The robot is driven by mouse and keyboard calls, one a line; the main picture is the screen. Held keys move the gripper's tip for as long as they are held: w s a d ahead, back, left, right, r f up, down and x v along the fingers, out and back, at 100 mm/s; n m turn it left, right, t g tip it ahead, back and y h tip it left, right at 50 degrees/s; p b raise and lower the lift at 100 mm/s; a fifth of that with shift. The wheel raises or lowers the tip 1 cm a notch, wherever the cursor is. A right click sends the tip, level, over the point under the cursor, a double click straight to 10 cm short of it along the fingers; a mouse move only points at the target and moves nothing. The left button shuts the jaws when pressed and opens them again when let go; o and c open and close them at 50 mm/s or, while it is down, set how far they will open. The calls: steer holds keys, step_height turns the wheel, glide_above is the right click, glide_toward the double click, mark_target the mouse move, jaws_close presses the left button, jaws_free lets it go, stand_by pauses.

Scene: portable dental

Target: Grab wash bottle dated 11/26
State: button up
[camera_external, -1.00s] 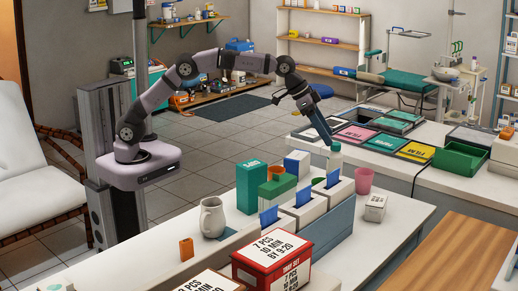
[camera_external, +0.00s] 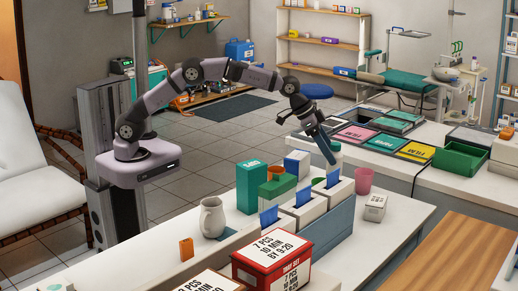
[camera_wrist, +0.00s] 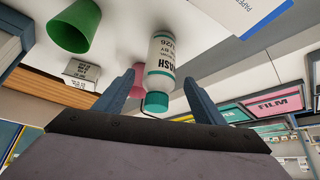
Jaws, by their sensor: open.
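The wash bottle (camera_wrist: 161,62) is white with a teal cap, and its label shows part of "WASH" and what looks like 11/26. In the wrist view it lies between the two spread fingers of my gripper (camera_wrist: 158,88), cap toward the palm. My gripper is open, and I see no firm contact with the bottle. In the external view my gripper (camera_external: 329,158) is down at the bottle (camera_external: 337,148) at the back edge of the white counter, and hides most of it.
A pink cup (camera_external: 363,180) and a small white box (camera_external: 375,207) stand close by on the right. White boxes with blue cards (camera_external: 305,205) and a teal box (camera_external: 251,187) stand in front and left. Folders (camera_external: 414,152) lie on the farther counter.

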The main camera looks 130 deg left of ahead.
steer(key=shift+p+x, duration=0.45)
steer(key=shift+x, duration=1.55)
steer(key=shift+c, duration=0.3)
steer(key=c, duration=1.3)
steer(key=shift+r, duration=0.15)
step_height(320, 180, up, 10)
steer(key=shift+f, duration=0.1)
